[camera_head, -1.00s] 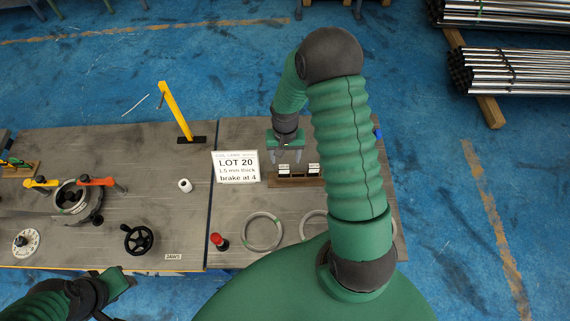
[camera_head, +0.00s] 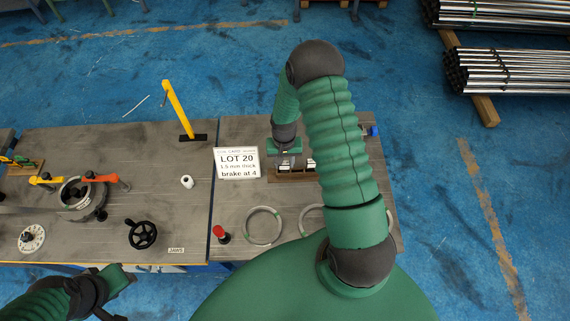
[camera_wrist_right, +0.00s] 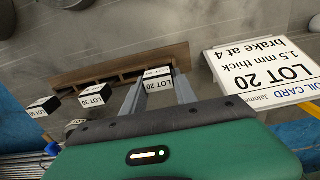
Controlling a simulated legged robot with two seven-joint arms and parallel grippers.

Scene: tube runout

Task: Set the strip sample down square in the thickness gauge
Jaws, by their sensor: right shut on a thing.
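The strip sample with the LOT 20 tag (camera_wrist_right: 157,82) sits at one end of a brown slotted wooden rack (camera_wrist_right: 108,74). My right gripper (camera_wrist_right: 160,84) is shut on it, with a finger on each side of the tag. In the head view my right gripper (camera_head: 284,160) is down at the left end of the rack (camera_head: 288,179), and the held sample is mostly hidden. My left gripper (camera_head: 122,278) is over the front edge of the left table, and its fingers are unclear. I cannot make out the thickness gauge for certain.
Other tagged samples, one reading LOT 30 (camera_wrist_right: 95,95), stand along the rack. A LOT 20 card (camera_head: 237,162) stands left of it. Grey rings (camera_head: 264,227) and a red-topped post (camera_head: 220,233) are in front. A yellow lever (camera_head: 177,108) rises behind; a black handwheel (camera_head: 142,234) is left.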

